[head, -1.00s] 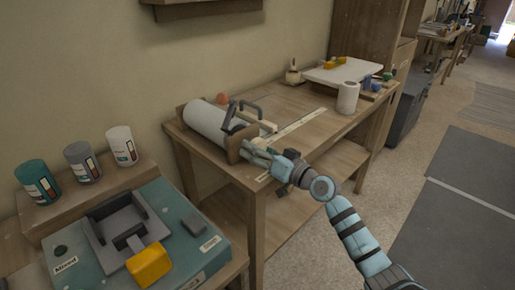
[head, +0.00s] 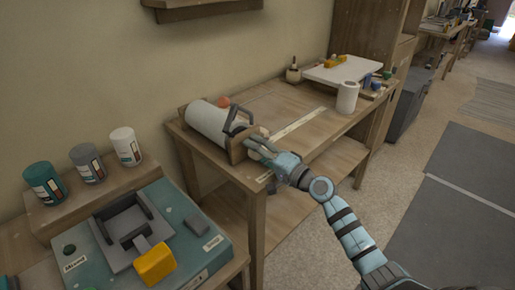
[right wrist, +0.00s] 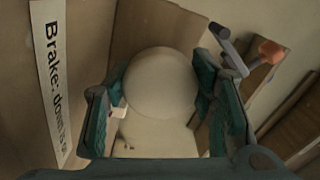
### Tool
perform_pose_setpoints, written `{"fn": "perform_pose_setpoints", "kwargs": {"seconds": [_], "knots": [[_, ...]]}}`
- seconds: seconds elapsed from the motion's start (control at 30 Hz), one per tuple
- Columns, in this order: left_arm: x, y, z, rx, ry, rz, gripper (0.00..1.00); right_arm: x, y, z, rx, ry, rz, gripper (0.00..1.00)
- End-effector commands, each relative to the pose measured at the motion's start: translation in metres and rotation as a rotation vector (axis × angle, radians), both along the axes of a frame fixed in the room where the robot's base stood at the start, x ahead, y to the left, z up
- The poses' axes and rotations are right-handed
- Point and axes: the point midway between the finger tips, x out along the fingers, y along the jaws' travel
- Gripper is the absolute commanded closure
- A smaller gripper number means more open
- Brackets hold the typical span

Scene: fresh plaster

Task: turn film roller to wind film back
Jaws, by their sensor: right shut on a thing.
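The film roller (head: 207,122), a thick white roll, lies in a wooden holder at the near left corner of the wooden table. My right gripper (head: 256,144) is at the roller's near end, by the holder's end board (head: 239,150). In the right wrist view its green-padded fingers are shut on a pale round knob (right wrist: 160,82), one finger on each side. A dark lever with an orange-red knob (right wrist: 270,52) stands to the right of it. The roller body is mostly hidden behind the knob there. My left gripper is not in view.
A label reading "Brake: down" (right wrist: 48,75), partly cut off, is at left in the wrist view. A white paper roll (head: 347,97) and a white board (head: 340,71) are farther back. A teal box (head: 190,224) with a yellow part stands front left. The table's middle is mostly clear.

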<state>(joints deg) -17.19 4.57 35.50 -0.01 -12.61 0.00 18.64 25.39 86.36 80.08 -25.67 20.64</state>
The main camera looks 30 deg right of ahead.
Motion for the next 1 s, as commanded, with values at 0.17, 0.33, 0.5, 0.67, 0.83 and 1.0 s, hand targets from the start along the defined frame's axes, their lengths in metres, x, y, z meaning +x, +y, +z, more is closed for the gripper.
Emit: {"fn": "perform_pose_setpoints", "kwargs": {"seconds": [0.17, 0.33, 0.5, 0.67, 0.83, 1.0], "knots": [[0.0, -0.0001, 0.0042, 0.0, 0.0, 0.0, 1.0, -0.0001, 0.0001, 0.0007, 0.076, 0.028, 0.0, 0.78], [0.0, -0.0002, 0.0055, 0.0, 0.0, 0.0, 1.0, -0.0001, 0.0001, 0.0004, 0.118, 0.041, 0.0, 0.78], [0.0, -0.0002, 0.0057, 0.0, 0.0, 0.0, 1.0, 0.0, 0.0001, 0.0001, 0.131, 0.046, 0.0, 0.78], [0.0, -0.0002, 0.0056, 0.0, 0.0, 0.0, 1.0, -0.0002, 0.0001, -0.0001, 0.132, 0.046, 0.0, 0.78], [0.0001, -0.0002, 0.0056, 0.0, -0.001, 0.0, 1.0, -0.0001, 0.0001, -0.0002, 0.131, 0.047, 0.0, 0.47], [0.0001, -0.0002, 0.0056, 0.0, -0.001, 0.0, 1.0, -0.0001, 0.0001, -0.0002, 0.131, 0.047, 0.0, 0.3]]}}
